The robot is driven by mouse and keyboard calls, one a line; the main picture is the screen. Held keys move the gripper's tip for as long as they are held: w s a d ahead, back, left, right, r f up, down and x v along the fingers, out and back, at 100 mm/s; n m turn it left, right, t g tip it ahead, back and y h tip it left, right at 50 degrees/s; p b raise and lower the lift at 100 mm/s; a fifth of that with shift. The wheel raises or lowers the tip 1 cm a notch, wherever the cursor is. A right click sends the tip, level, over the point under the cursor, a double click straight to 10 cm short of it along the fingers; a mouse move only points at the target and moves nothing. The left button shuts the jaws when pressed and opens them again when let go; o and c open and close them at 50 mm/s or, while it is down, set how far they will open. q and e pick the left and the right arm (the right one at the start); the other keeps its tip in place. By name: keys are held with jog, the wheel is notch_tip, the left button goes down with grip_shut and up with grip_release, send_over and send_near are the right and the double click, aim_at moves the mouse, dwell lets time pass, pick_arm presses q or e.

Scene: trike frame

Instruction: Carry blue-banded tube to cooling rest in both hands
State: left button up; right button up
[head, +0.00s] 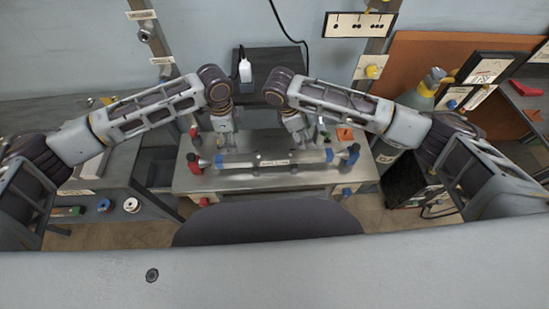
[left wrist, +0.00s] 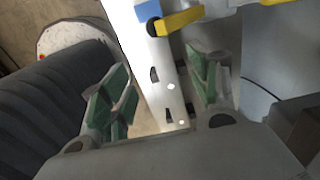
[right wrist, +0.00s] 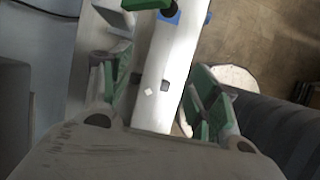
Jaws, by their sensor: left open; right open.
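The blue-banded tube (head: 262,161) is a long pale pipe lying level, left to right, over the steel bench. In the head view my left gripper (head: 224,143) is above its left half and my right gripper (head: 300,138) above its right half. The left wrist view shows the tube (left wrist: 162,75) between the open green-padded fingers of my left gripper (left wrist: 160,92), a blue patch at its top. The right wrist view shows the tube (right wrist: 160,80) between the open fingers of my right gripper (right wrist: 158,98), also with blue. Which fixture is the cooling rest I cannot tell.
Red clamps (head: 194,164) stand at the bench's left side and blue ones (head: 351,155) at its right. The steel bench (head: 205,181) has bare surface in front. A grey gas cylinder (head: 424,95) stands right; a side bench (head: 85,172) is left.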

aim_at(236, 158)
pick_arm(q)
jog(key=shift+f, duration=6.8)
pick_arm(e)
jog(key=shift+x, duration=6.9)
pick_arm(q)
jog(key=shift+c, duration=0.3)
pick_arm(e)
jog(key=shift+r, duration=0.1)
jog(key=shift+c, duration=0.3)
pick_arm(q)
grip_shut()
pick_arm(e)
grip_shut()
